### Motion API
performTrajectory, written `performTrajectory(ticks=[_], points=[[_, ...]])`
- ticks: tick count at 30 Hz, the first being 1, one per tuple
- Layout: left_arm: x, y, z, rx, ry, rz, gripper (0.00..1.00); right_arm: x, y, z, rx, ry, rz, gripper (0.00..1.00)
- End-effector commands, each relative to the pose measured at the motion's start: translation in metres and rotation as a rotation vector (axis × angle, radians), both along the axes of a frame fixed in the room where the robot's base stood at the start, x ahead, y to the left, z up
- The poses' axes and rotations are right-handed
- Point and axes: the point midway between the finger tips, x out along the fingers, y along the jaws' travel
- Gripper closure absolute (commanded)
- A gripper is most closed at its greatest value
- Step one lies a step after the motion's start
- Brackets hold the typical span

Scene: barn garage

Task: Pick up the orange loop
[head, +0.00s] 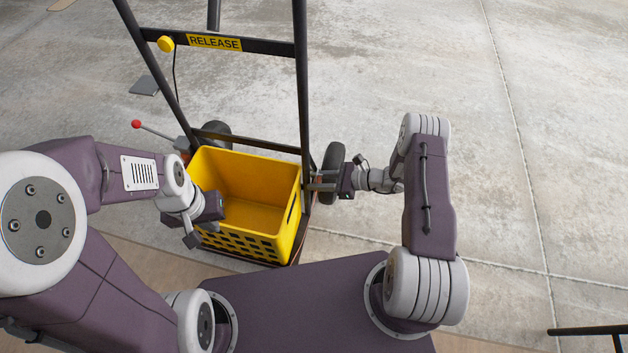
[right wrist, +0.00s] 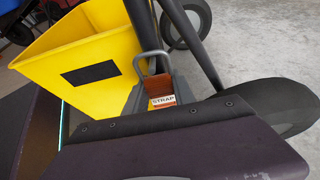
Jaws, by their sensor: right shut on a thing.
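An orange-brown loop (right wrist: 160,87) with a white label reading STRAP shows between the grey fingers of my right gripper (right wrist: 153,72) in the right wrist view. My right gripper (head: 318,182) is shut on it, beside the right side of the yellow crate and the black cart upright in the head view. The loop is too small and covered to make out clearly in the head view. My left gripper (head: 206,209) hangs at the left side of the crate.
The yellow crate (head: 235,241) is empty and stands on the base of a black hand cart (head: 304,90) with a yellow RELEASE label (head: 214,42). A cart wheel (head: 333,168) is close to my right gripper.

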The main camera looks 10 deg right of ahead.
Motion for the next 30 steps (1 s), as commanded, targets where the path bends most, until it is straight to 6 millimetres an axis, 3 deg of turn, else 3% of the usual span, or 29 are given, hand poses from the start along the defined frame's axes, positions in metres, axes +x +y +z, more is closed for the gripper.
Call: performTrajectory(ticks=[1, 16, 21, 30], points=[[0.0, 0.0, 0.013, 0.0, 0.0, 0.0, 1.0, -0.002, -0.007, 0.013, 0.0, 0.0, -0.003, 1.0], [0.0, 0.0, 0.062, 0.0, 0.0, 0.0, 1.0, -0.043, -0.104, 0.065, -0.001, -0.002, -0.003, 1.0], [0.0, 0.0, 0.066, 0.0, 0.0, 0.0, 1.0, -0.05, -0.116, 0.069, 0.001, 0.0, 0.0, 1.0], [0.0, 0.0, 0.065, 0.0, 0.0, 0.0, 1.0, -0.05, -0.118, 0.069, 0.0, -0.001, 0.001, 1.0]])
